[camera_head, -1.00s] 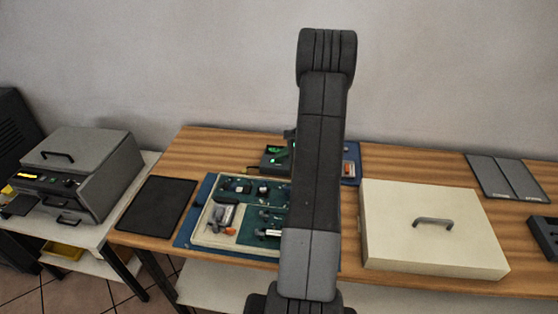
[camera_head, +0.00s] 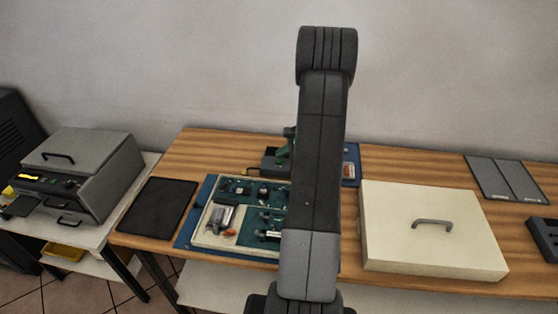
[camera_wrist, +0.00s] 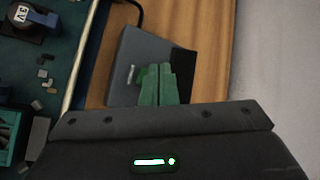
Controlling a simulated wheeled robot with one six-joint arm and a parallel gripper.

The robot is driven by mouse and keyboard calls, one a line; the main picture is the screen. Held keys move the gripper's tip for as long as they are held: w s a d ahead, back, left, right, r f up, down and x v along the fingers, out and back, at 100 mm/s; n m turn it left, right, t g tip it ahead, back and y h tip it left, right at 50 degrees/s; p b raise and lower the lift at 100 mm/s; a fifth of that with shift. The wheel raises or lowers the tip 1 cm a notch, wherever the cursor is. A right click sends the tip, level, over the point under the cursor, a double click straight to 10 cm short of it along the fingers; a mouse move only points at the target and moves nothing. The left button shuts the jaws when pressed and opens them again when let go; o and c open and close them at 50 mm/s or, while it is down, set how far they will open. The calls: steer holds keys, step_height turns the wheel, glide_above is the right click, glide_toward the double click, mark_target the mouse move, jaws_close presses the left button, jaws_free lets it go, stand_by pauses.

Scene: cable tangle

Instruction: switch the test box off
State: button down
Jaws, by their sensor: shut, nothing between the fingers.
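The test box appears as a dark grey box behind the kit board in the head view (camera_head: 270,164), partly hidden by my arm. In the wrist view its grey top (camera_wrist: 140,48) fills the upper middle, with a small pale lever-like part (camera_wrist: 131,74) on it. My gripper (camera_wrist: 159,72) is shut and empty, its green fingers together, with the tips over the box just right of that part. I cannot tell whether they touch it. In the head view the green fingers (camera_head: 285,149) show beside my arm, at the box.
An open kit board (camera_head: 214,240) with several small parts lies in front of the box. A closed cream case (camera_head: 400,215) stands at right, a black mat (camera_head: 157,207) at left. A black cable (camera_wrist: 138,12) runs from the box. A wall rises behind the table.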

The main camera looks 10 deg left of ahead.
steer(key=shift+r+p, duration=1.35)
steer(key=shift+r, duration=1.15)
stand_by(0.5)
